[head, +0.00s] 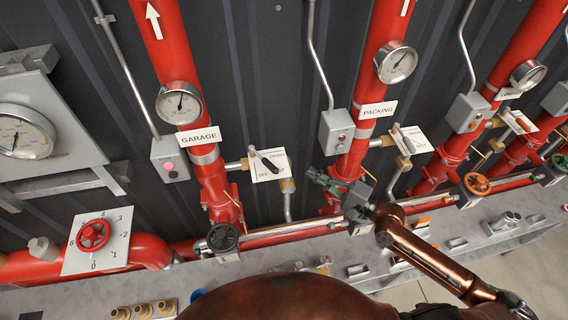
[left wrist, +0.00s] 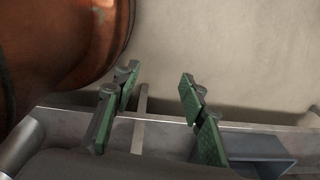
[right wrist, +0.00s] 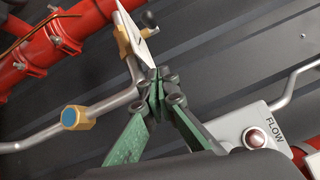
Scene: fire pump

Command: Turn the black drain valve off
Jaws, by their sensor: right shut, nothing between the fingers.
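The black drain valve lever (head: 269,163) sits on a white plate (head: 258,174) marked with small lettering, right of the GARAGE pipe. It lies diagonally across the plate; I cannot tell for sure which label it points at. In the right wrist view the plate (right wrist: 133,38) is nearly edge-on, with the black lever's end (right wrist: 150,18) showing beyond it. My right gripper (head: 318,178) is shut and empty, to the right of the plate and slightly lower. Its fingertips (right wrist: 158,78) appear close to the plate's lower end. My left gripper (left wrist: 156,100) is open and empty, away from the valve.
The red GARAGE pipe (head: 177,50) and PACKING pipe (head: 380,40) flank the valve. A grey box (head: 337,132) stands right of it, and a bent metal pipe (head: 288,207) runs below. A black handwheel (head: 223,238) is lower left. Fittings lie on a grey ledge.

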